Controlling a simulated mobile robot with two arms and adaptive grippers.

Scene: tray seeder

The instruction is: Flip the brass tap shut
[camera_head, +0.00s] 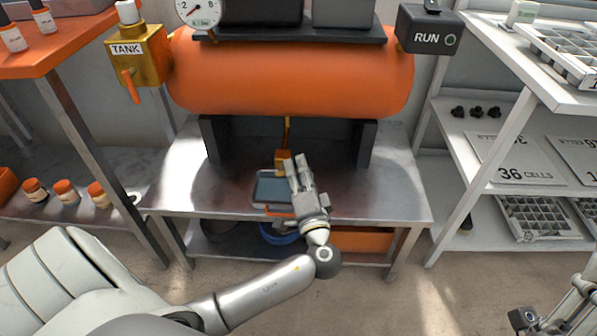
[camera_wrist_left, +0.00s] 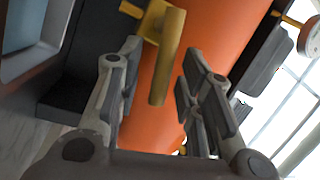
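The brass tap (camera_head: 282,157) hangs below the orange tank, at the foot of a thin brass pipe. In the left wrist view its yellow-brass lever (camera_wrist_left: 169,58) stands in the gap between my left fingers. My left gripper (camera_head: 298,172) is in front of the tap in the head view and partly hides it. In the wrist view the left gripper (camera_wrist_left: 163,80) is open, with a finger on each side of the lever and room beside it. My right gripper (camera_head: 583,290) shows only in part at the lower right edge; its fingers are unclear.
The orange tank (camera_head: 290,80) rests on dark supports on a steel bench (camera_head: 385,200). A grey-blue tray (camera_head: 268,188) lies under the tap. A brass TANK block (camera_head: 150,65) with an orange lever is at left, a RUN box (camera_head: 430,30) at right. Shelves flank both sides.

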